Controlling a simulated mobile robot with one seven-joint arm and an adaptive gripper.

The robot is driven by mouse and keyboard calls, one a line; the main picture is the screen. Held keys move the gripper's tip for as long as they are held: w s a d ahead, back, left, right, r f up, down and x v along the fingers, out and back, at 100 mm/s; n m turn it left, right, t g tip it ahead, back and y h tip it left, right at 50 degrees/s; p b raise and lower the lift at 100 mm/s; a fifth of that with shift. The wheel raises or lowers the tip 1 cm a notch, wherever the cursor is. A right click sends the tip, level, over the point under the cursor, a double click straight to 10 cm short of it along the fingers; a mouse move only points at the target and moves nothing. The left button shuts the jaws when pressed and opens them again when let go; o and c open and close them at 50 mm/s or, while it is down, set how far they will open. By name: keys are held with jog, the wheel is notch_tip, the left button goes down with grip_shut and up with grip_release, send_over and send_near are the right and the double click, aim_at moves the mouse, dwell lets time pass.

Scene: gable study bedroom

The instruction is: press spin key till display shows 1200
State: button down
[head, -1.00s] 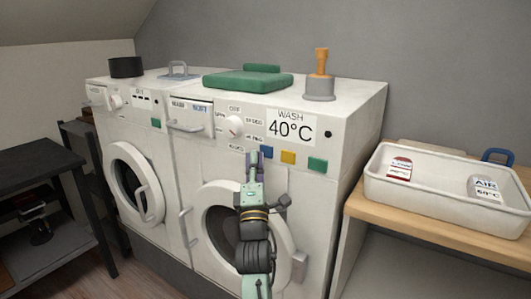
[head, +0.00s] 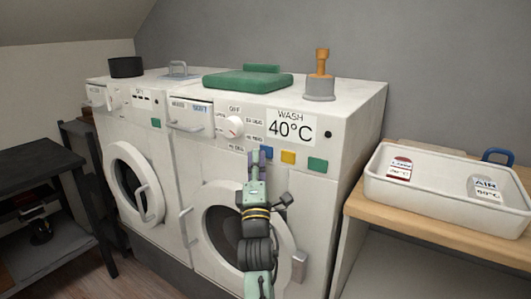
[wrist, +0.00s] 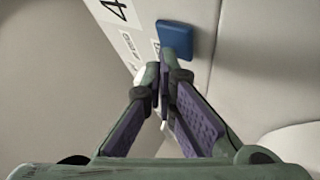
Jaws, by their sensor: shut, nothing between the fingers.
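The right washing machine (head: 345,125) has a white display (head: 290,127) that reads WASH 40°C. Below the display are a blue key (head: 268,154), a yellow key (head: 288,157) and a green key (head: 317,164). I cannot read which of them is labelled spin. My gripper (head: 259,152) is shut and empty, with its fingertips just left of the blue key. In the wrist view the blue key (wrist: 175,40) lies just beyond the shut fingertips (wrist: 164,66); I cannot tell whether they touch it.
A round dial (head: 233,126) sits left of the display, with a drawer (head: 190,115) beside it. A white tray (head: 440,195) stands on the wooden bench at right.

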jog(key=shift+w+d, duration=0.25)
jog(key=shift+w, duration=0.05)
dwell(0.5)
jog(key=shift+s+a, duration=0.1)
dwell(0.4)
jog(key=shift+s+a, duration=0.35)
jog(key=shift+s, duration=0.2)
jog(key=s+a, duration=0.1)
jog(key=s, duration=0.1)
jog(key=s+a, duration=0.2)
jog(key=shift+b, duration=0.3)
dwell(0.5)
